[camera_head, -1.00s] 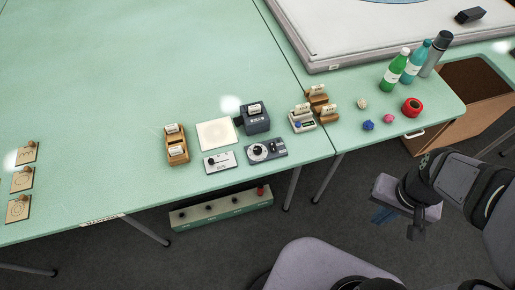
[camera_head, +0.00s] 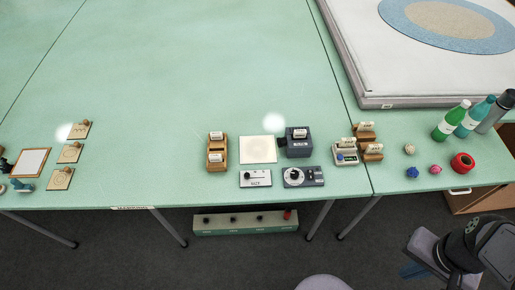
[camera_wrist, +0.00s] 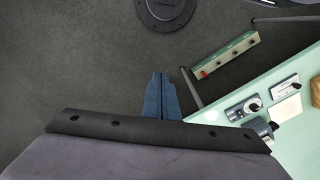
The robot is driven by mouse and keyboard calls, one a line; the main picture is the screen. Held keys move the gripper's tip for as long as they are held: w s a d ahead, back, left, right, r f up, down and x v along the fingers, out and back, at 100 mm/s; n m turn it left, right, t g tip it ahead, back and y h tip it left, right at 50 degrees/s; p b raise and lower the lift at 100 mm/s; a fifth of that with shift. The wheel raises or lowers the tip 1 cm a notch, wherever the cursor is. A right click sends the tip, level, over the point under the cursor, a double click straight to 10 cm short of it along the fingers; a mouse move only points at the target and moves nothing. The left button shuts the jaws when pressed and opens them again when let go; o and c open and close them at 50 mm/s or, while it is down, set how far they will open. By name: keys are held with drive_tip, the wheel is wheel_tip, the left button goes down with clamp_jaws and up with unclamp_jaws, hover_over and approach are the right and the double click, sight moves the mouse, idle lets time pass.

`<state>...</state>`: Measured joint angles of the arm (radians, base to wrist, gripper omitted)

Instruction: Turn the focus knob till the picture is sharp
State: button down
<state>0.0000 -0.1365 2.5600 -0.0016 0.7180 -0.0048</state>
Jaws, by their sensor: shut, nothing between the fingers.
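A dark blue-grey box (camera_head: 299,142) stands near the table's front edge, with a dark round part (camera_head: 282,142) on its left side. A grey panel with a black and white dial (camera_head: 303,176) lies in front of it; I cannot read which control is for focus. A cream square (camera_head: 258,149) lies left of the box, its surface too small to judge for sharpness. The dial panel (camera_wrist: 244,108) and box (camera_wrist: 262,127) also show at the right of the wrist view. My gripper (camera_head: 412,271) is shut and empty, off the table's front edge, right of and apart from these; its blue fingers (camera_wrist: 158,78) point over the floor.
A slider panel marked SIZE (camera_head: 256,178) lies left of the dial. Wooden stamp holders (camera_head: 217,151) and a small device (camera_head: 346,154) flank the group. A green knob strip (camera_head: 245,222) is below the table edge. Bottles (camera_head: 452,121) and a red roll (camera_head: 462,163) stand right.

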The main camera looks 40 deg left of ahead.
idle(0.4)
drive_tip(key=c, duration=1.8)
unclamp_jaws()
drive_tip(key=shift+w, duration=0.15)
drive_tip(key=o, duration=0.3)
drive_tip(key=shift+w+a+n, duration=0.25)
drive_tip(key=shift+w+n, duration=0.05)
drive_tip(key=shift+o, duration=0.2)
drive_tip(key=w+a+f+n+b, duration=0.25)
drive_tip(key=w+a+n, duration=0.25)
drive_tip(key=w+a, duration=0.35)
drive_tip(key=n+b, duration=0.7)
drive_tip(key=n, duration=0.5)
hover_over(295, 173)
wheel_tip(295, 173, down, 11)
drive_tip(key=shift+r, duration=0.2)
drive_tip(key=shift+f+p, duration=1.4)
drive_tip(key=shift+f, duration=2.25)
